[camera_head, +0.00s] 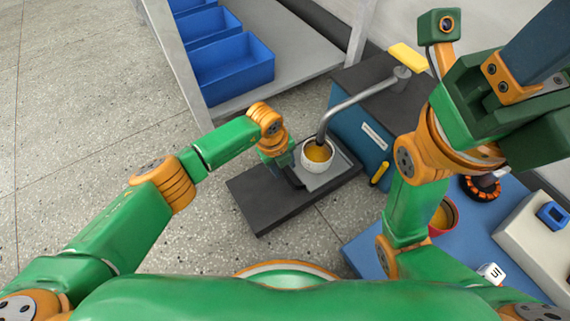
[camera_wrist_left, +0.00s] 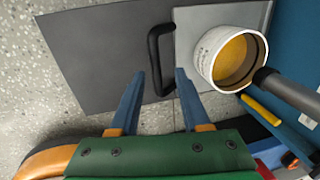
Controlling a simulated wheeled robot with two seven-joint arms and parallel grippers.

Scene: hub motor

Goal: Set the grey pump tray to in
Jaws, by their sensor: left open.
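The grey pump tray (camera_head: 342,162) is a light grey plate with a black handle on its left edge. It lies on a dark slab (camera_head: 267,208) in front of the blue pump, and shows in the left wrist view (camera_wrist_left: 197,22) too. A white cup (camera_head: 317,163) with amber contents stands on it under the spout. My left gripper (camera_head: 288,180) is open and low at the handle. In the left wrist view its blue fingers (camera_wrist_left: 161,74) point at the black handle (camera_wrist_left: 153,58), whose near end lies between their tips; contact is unclear. My right gripper is high at right, its fingertips unseen.
The blue pump (camera_head: 362,122) has a dark top, a bent pipe (camera_head: 352,102) and a yellow lever (camera_head: 408,58). Blue bins (camera_head: 235,75) sit on a shelf behind. A blue mat (camera_head: 465,245) with several objects lies at right. The floor at left is clear.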

